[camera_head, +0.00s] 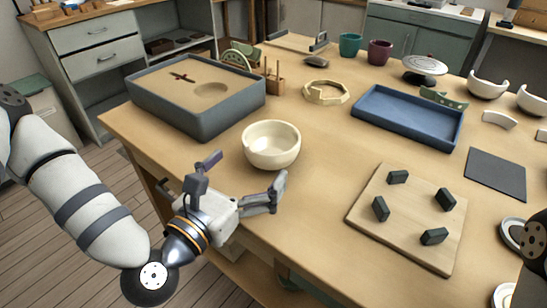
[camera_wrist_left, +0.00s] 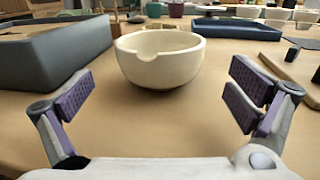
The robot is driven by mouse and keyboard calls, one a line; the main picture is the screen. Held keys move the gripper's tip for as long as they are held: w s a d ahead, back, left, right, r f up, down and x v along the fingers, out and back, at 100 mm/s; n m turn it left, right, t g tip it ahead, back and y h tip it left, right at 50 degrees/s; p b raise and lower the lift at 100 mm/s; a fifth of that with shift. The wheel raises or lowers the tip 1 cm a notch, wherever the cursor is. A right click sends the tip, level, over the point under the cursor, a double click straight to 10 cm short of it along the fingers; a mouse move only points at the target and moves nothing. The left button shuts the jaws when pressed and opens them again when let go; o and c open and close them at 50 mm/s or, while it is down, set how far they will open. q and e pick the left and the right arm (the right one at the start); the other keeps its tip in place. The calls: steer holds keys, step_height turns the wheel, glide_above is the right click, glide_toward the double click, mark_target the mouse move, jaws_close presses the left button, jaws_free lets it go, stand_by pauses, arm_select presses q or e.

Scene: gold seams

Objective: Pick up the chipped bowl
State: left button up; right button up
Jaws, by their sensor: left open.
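The chipped bowl (camera_head: 271,146) is cream and stands upright on the wooden table, right of the grey sand box. In the left wrist view the bowl (camera_wrist_left: 160,62) is ahead, centred between the fingers, with a notch in its rim at the near left. My left gripper (camera_head: 246,176) is at the table's near left edge, in front of the bowl and apart from it. In the left wrist view my left gripper (camera_wrist_left: 160,100) is wide open and empty, with purple pads. My right gripper is not clearly visible; only a dark part of an arm shows at the right edge.
The grey sand box (camera_head: 170,119) stands left of the bowl. A wooden board (camera_head: 405,226) with several dark blocks lies to the right. A blue tray (camera_head: 410,123) is behind the board. Bare tabletop (camera_head: 315,195) lies between bowl and board.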

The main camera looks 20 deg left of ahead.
mark_target(282, 127)
arm_select(q)
steer(key=x, duration=0.4)
steer(key=r+x, duration=0.1)
steer(key=x, duration=0.2)
steer(key=shift+d, duration=0.1)
steer(key=shift+w+f, duration=0.15)
steer(key=shift+w, duration=0.3)
steer(key=c, duration=0.8)
